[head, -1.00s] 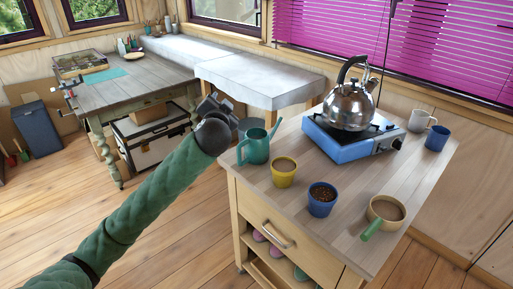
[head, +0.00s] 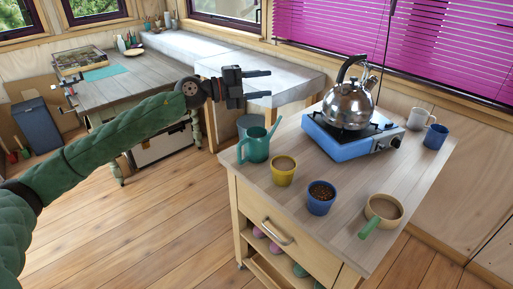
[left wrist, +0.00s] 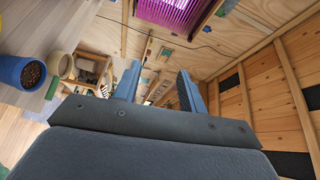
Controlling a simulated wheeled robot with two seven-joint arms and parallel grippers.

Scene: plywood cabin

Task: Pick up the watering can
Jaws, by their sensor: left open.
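The green watering can (head: 256,146) stands upright on the left end of the wooden cart top in the head view. Its spout points up and to the right, and its handle is on the left. My left gripper (head: 268,84) is open and empty, above and behind the can in the picture, its fingers pointing right. In the left wrist view the two fingers (left wrist: 158,88) are spread with nothing between them. I cannot make out the can there. My right gripper is not in view.

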